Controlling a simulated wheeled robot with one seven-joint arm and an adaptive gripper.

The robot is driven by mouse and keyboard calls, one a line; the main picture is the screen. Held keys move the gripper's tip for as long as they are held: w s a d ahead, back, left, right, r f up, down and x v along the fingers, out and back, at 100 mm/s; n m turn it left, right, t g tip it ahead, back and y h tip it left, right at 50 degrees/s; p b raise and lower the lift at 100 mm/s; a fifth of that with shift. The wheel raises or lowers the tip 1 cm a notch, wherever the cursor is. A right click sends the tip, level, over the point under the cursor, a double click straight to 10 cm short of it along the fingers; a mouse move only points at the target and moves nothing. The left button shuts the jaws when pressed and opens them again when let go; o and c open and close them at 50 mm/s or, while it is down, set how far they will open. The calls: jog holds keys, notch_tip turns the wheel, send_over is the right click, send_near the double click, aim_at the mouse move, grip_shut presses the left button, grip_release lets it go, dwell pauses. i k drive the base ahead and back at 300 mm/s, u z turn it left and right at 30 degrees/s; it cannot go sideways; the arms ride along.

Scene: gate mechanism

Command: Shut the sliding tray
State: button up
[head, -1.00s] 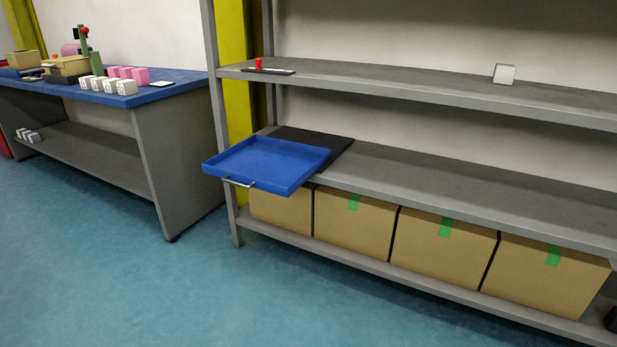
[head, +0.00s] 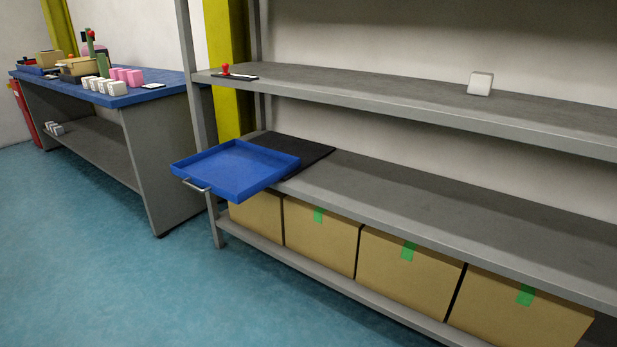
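The blue sliding tray (head: 235,170) sits at the left end of the shelf unit's middle shelf. It is pulled out and juts well past the shelf's front edge. Its grey bar handle (head: 197,187) is on the front side, facing the floor area. The tray looks empty. A flat black base (head: 308,152) shows on the shelf behind and to the right of the tray. My gripper is not in the head view.
The grey middle shelf (head: 430,200) is bare to the right. Cardboard boxes (head: 320,235) with green tape fill the bottom shelf. The upper shelf holds a red-knobbed slider (head: 226,71) and a white block (head: 480,83). A blue-topped bench (head: 150,93) stands left. Blue floor (head: 90,265) in front is clear.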

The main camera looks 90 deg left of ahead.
aim_at(234, 171)
jog(key=i, duration=0.75)
jog(key=u, duration=3.85)
jog(key=i, duration=0.9)
